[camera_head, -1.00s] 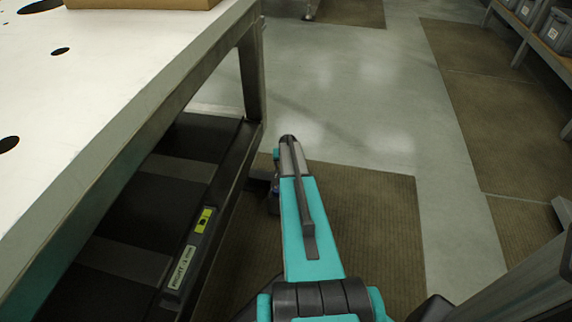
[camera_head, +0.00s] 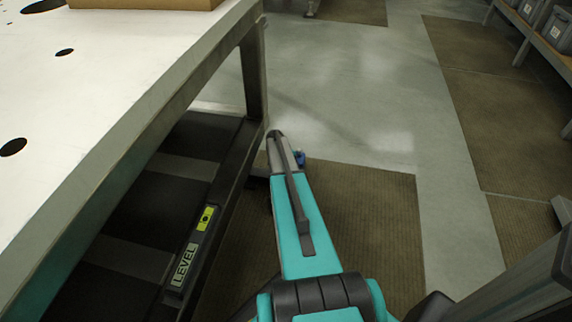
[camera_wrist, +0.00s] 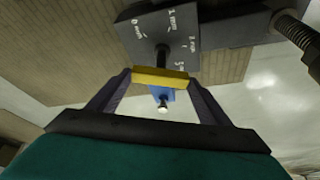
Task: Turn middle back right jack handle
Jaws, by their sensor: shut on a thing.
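In the wrist view a yellow bar handle (camera_wrist: 160,74) sits on a dark shaft that runs into a dark jack block (camera_wrist: 160,30). White marks on the block read 0 mm, 1 mm, 2 mm and 3 mm. My gripper (camera_wrist: 159,84) is shut on the handle, with one dark finger at each end of the bar. A small blue piece with a pale tip (camera_wrist: 162,95) shows below the bar. In the head view my arm reaches down beside the table leg; the handle and fingers are hidden there.
The white-topped table (camera_head: 120,85) with round holes fills the left. A level gauge (camera_head: 190,250) on its lower rail reads LEVEL. In the wrist view a threaded rod (camera_wrist: 297,30) stands at the upper right. Floor to the right is open; shelves with grey bins (camera_head: 556,32) stand at the far right.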

